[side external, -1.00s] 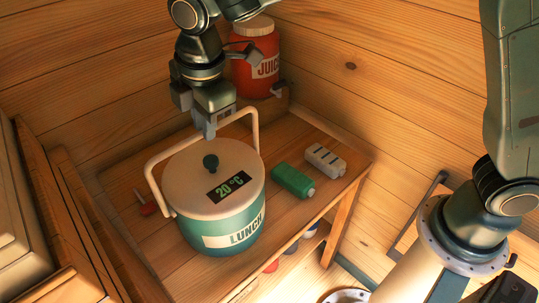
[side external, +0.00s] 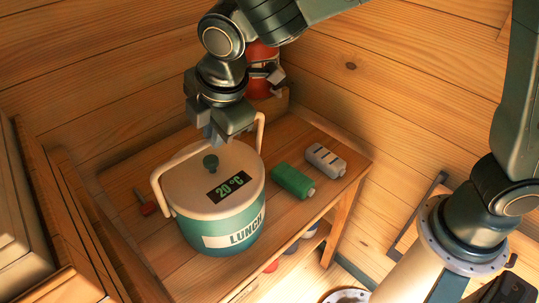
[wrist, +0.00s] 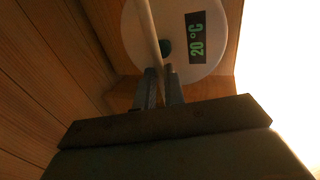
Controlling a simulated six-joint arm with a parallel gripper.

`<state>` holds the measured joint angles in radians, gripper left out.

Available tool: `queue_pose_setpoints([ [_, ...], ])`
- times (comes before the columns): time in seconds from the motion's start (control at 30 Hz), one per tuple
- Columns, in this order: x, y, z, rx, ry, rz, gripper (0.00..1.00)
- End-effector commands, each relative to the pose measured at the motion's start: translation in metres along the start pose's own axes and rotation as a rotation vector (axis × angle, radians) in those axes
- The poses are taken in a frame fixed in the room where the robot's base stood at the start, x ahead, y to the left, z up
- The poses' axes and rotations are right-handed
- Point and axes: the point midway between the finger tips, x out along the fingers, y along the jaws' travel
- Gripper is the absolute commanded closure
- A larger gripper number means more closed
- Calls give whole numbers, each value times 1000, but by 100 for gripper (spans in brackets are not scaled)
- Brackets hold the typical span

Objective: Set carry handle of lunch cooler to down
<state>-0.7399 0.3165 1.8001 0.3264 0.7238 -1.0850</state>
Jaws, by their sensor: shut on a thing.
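The lunch cooler (side external: 220,228) is a teal tub with a cream lid, a dark knob and a "20 °C" display. It stands on the wooden table. Its cream carry handle (side external: 158,186) is raised over the lid, tilted. My gripper (side external: 215,139) is shut on the handle's crossbar, above the back of the lid, and hides its middle. In the wrist view, the handle (wrist: 149,30) runs down between the two fingers (wrist: 161,88), with the lid (wrist: 215,68) and display beyond.
A green block-like container (side external: 293,181) and a grey one (side external: 326,160) lie right of the cooler. A red juice jug (side external: 262,78) stands behind, partly hidden by my arm. A small red object (side external: 148,208) lies at left. Wooden walls close off the back.

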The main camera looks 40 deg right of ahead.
Motion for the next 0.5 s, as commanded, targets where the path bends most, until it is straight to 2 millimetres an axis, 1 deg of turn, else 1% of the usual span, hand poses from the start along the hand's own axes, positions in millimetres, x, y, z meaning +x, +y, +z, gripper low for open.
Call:
queue_pose_setpoints([
  [0.03,-2,-6,0,-5,1,25,100],
  [0.17,-3,-19,-1,-6,1,100,100],
  [0.37,-2,-40,0,-3,1,100,100],
  [0.5,0,-62,0,-6,1,99,100],
])
